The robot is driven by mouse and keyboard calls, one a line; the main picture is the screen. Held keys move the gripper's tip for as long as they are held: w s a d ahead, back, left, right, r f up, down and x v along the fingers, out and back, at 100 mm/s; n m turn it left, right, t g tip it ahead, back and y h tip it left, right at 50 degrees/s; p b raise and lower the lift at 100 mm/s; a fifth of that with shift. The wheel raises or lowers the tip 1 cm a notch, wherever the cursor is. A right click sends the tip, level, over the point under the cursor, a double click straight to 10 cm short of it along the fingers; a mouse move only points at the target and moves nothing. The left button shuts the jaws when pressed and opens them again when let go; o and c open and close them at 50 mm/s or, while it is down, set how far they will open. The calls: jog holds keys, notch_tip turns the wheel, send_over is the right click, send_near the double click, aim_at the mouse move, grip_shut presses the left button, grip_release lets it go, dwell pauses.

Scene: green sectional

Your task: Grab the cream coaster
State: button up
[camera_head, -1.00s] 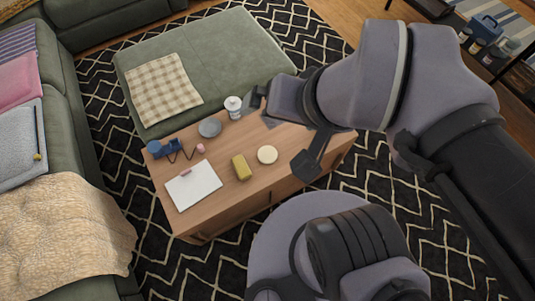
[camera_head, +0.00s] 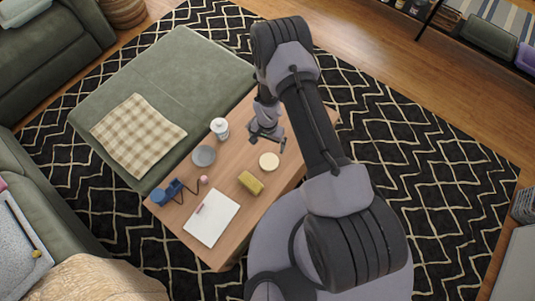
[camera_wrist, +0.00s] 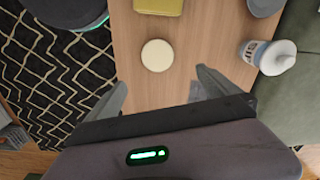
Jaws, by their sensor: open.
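The cream coaster (camera_head: 269,161) is a small round disc lying flat on the wooden coffee table (camera_head: 236,159). It also shows in the wrist view (camera_wrist: 157,55), beyond the fingertips and roughly between them. My gripper (camera_head: 267,143) is above the table, just behind the coaster in the head view. In the wrist view my gripper (camera_wrist: 160,80) has its two fingers wide apart with nothing between them. The gripper is apart from the coaster.
A yellow block (camera_head: 251,182) lies near the coaster. A white jar (camera_head: 220,128), a grey dish (camera_head: 204,155), a blue object with a dark cord (camera_head: 167,192) and a white clipboard (camera_head: 211,218) are also on the table. A green ottoman (camera_head: 165,82) adjoins the table.

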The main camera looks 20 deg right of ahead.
jog(key=b, duration=0.5)
send_over(269, 162)
jog(key=f, duration=1.2)
jog(key=shift+w+a, duration=0.15)
jog(key=shift+w, duration=0.05)
jog(key=f+b, duration=0.2)
jog(key=f, duration=0.3)
jog(key=shift+s, duration=0.2)
jog(key=shift+r, duration=0.1)
jog(key=c, duration=1.4)
jog(key=shift+c, duration=0.2)
